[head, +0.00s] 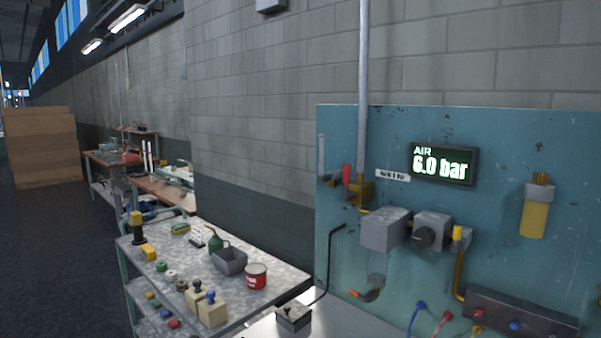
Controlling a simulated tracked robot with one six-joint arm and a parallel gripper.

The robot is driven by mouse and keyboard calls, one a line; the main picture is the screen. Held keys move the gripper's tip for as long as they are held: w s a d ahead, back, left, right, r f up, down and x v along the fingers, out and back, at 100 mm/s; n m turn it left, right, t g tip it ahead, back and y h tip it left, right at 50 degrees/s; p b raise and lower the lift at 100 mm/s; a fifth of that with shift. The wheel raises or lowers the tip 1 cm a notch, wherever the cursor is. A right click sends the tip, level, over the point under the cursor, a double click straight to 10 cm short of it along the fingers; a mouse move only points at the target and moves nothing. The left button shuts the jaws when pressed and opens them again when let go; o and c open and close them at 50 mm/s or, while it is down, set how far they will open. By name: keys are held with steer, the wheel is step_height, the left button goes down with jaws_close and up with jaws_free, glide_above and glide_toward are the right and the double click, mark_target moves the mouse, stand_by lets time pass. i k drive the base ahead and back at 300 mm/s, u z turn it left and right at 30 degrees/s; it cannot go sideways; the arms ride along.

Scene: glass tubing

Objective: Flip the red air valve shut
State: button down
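The red air valve handle (346,173) stands upright at the left of the blue panel, next to the grey vertical pipe (363,90). Below it is a brass valve body (361,191), where the pipe comes down. A small white label (393,175) is just right of the valve; its text is too small to read surely. The pressure display (442,164) reads "AIR 6.0 bar" in lit green-white digits. My gripper is not in view.
A cluttered workbench (205,285) stands left.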

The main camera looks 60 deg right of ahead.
mark_target(349, 194)
steer(key=i, duration=0.9)
steer(key=z, duration=0.15)
